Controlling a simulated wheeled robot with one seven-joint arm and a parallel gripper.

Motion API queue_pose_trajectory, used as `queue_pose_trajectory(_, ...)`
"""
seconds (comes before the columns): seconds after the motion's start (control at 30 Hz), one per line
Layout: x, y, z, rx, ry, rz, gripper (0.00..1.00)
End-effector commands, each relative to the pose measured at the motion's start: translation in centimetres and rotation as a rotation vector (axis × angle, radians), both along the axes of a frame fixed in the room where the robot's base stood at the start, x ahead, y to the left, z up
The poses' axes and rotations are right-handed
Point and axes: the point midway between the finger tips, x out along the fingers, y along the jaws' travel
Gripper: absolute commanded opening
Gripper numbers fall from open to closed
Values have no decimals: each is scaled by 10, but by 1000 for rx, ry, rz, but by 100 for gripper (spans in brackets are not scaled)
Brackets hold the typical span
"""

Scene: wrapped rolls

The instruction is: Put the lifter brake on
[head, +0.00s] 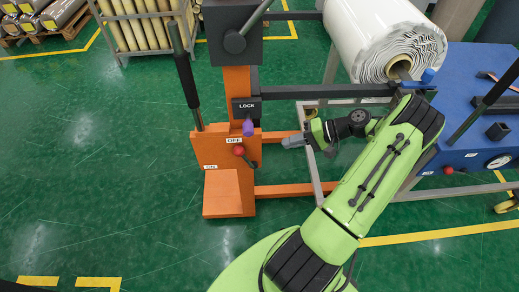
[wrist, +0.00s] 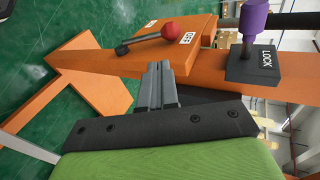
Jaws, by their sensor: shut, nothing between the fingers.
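The orange lifter (head: 224,192) stands left of my arm in the head view. Its lever has a red ball (head: 239,150) beside the OFF label (head: 233,140); the ON label (head: 211,167) is lower left. In the wrist view the red ball (wrist: 171,31) is close to the OFF label (wrist: 187,38), and the lever's dark rod runs left from it. My gripper (head: 286,142) is to the right of the lever, apart from it. Its fingers (wrist: 157,68) are shut and empty, pointing toward the orange body below the lever in the wrist view.
A dark LOCK block (head: 246,108) with a purple knob (head: 248,128) sits above the lever. A tall black handle (head: 185,80) rises at the lifter's left. A wrapped white roll (head: 385,40) and a blue machine (head: 465,120) stand right. Green floor is open at left.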

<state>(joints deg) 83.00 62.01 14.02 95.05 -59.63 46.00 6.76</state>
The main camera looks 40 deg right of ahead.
Motion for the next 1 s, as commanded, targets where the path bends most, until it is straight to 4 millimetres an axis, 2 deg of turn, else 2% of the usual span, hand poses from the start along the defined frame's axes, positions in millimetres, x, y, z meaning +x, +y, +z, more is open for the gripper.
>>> queue_pose_trajectory(0.03,-6,-8,-20,33,-38,-9,0)
queue_pose_trajectory(0.13,-12,-14,-29,62,-85,-11,0)
queue_pose_trajectory(0.23,-9,-9,-30,68,-94,-6,0)
queue_pose_trajectory(0.7,51,60,-67,66,-89,-5,0)
queue_pose_trajectory(0.83,66,75,-60,64,-89,-5,0)
queue_pose_trajectory(1.0,74,85,-56,64,-89,-9,0)
